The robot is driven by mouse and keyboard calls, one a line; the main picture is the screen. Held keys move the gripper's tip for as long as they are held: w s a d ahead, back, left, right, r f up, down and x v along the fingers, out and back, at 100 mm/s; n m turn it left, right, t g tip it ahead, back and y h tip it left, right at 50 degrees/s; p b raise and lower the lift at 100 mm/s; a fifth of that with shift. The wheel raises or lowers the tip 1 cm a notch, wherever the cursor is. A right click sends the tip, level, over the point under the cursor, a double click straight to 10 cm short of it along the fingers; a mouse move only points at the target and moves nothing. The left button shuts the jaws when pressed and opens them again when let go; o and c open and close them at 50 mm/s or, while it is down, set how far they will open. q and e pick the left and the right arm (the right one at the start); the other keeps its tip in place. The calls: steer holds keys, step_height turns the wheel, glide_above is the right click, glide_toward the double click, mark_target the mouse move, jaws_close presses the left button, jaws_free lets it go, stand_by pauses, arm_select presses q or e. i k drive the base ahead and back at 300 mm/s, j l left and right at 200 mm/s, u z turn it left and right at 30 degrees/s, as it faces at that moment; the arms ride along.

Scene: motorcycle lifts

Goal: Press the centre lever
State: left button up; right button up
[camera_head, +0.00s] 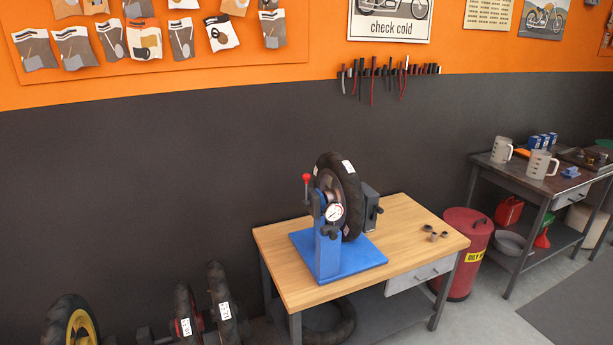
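A blue wheel stand (328,250) with a flat blue base stands on a wooden-topped workbench (425,227). A black tyre (346,190) is mounted upright on it, with a round white dial gauge (334,213) in front. A short lever with a red knob (306,178) sticks up at the stand's left side. A dark box (370,208) sits behind the tyre on the right. I cannot tell for certain which part is the centre lever. Neither of my grippers is in view.
Small dark metal parts (432,233) lie on the bench's right side. A red bin (462,252) stands right of it. Several tyres (222,305) stand on the floor at the lower left. A second bench (497,168) with jugs is at the right.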

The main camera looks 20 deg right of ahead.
mark_target(307, 190)
steer(key=i+l, duration=0.15)
steer(key=l, duration=0.2)
steer(key=i+l+u, duration=0.1)
steer(key=i+l, duration=0.25)
steer(key=l, duration=0.3)
steer(key=i+l+u, duration=0.1)
steer(key=l, duration=0.25)
steer(key=i+l, duration=0.2)
steer(key=l, duration=0.15)
steer(key=i+l+u, duration=0.1)
steer(key=l, duration=0.25)
steer(key=i+l, duration=0.2)
steer(key=l, duration=0.15)
steer(key=i+l+u, duration=0.1)
steer(key=l, duration=0.25)
